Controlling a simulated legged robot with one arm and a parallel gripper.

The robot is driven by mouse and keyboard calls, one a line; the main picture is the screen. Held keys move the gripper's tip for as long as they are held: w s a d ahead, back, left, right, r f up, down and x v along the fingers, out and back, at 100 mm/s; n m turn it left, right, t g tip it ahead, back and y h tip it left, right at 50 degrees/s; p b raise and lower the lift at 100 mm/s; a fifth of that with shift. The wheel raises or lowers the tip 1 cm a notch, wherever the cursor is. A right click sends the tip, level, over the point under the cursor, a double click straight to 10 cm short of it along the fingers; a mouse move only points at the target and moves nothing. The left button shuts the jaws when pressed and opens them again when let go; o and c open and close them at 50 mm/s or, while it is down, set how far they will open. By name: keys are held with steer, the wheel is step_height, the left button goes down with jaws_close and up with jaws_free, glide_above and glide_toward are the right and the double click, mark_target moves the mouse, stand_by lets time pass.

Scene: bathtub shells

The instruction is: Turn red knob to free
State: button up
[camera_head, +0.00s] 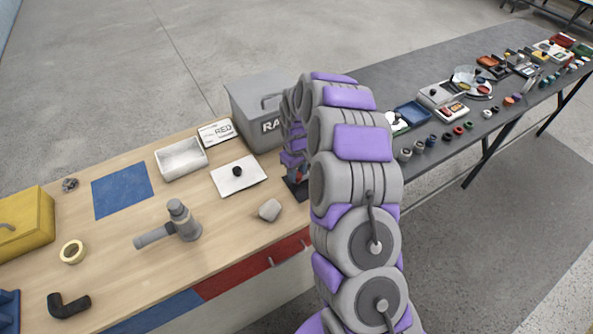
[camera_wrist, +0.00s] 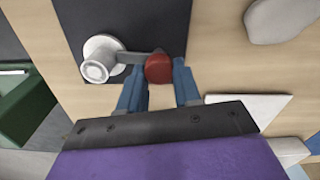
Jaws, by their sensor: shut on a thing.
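The red knob (camera_wrist: 158,67) shows in the wrist view at the end of a short grey lever (camera_wrist: 134,57). The lever runs left to a round pale-grey hub (camera_wrist: 98,60), which is mounted on a dark plate (camera_wrist: 165,22). My gripper (camera_wrist: 160,78) has its two blue fingers on either side of the knob and is shut on it. In the head view my arm hides most of the gripper and the knob; only an edge of the dark plate (camera_head: 296,192) shows beside the arm. No marking for a free position is readable.
A grey box (camera_head: 255,108) stands behind the plate. A white sheet with a black knob (camera_head: 237,172), a grey stone-like lump (camera_head: 270,210) and a grey pipe fitting (camera_head: 183,220) lie left on the wooden bench. A dark table (camera_head: 420,85) with many small items extends right.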

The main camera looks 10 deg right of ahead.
steer(key=m+p, duration=0.1)
steer(key=m, duration=0.3)
steer(key=shift+d+r+p, duration=0.1)
steer(key=shift+p, duration=0.2)
steer(key=m+p, duration=0.1)
steer(key=m, duration=0.3)
steer(key=shift+m, duration=0.3)
steer(key=m+p, duration=0.1)
steer(key=m, duration=0.2)
steer(key=shift+d+m, duration=0.15)
steer(key=shift+m, duration=0.15)
steer(key=shift+m+p, duration=0.3)
steer(key=shift+m, duration=2.2)
steer(key=o, duration=1.1)
steer(key=shift+c, duration=0.2)
